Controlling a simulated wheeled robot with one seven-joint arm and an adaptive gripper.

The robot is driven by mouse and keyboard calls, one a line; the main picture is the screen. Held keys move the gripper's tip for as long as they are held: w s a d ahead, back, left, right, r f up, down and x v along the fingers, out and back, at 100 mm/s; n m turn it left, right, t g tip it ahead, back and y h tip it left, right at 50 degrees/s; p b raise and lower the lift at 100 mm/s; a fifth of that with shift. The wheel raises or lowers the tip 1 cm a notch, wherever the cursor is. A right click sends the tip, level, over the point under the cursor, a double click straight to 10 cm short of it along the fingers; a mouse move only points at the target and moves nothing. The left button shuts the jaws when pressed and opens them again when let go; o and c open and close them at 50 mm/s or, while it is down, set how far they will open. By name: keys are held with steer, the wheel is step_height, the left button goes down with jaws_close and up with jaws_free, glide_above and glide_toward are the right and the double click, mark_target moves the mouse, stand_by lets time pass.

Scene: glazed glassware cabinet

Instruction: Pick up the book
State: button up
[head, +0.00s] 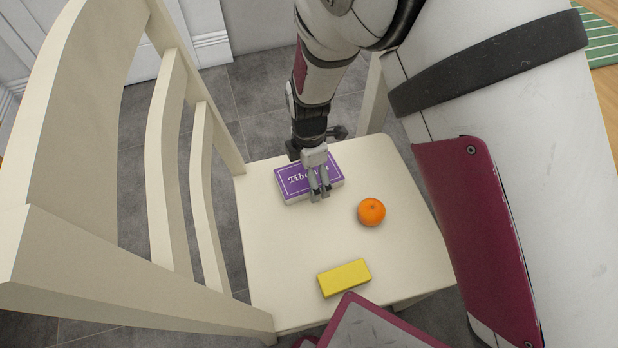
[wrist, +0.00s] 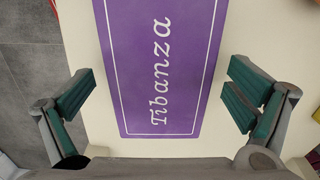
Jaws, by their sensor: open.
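My gripper (wrist: 158,103) is open over the book, one finger out past each long side, with nothing held. I cannot tell the exact height of the fingertips above the seat.
The cream chair seat (head: 270,260) also bears an orange (head: 371,212) right of the book and a yellow block (head: 344,278) near the front. The slatted chair back (head: 165,150) rises at the left. Bare seat lies between book and block.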

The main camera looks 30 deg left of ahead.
steer(key=c, duration=1.4)
steer(key=shift+c, duration=0.2)
steer(key=shift+r, duration=0.15)
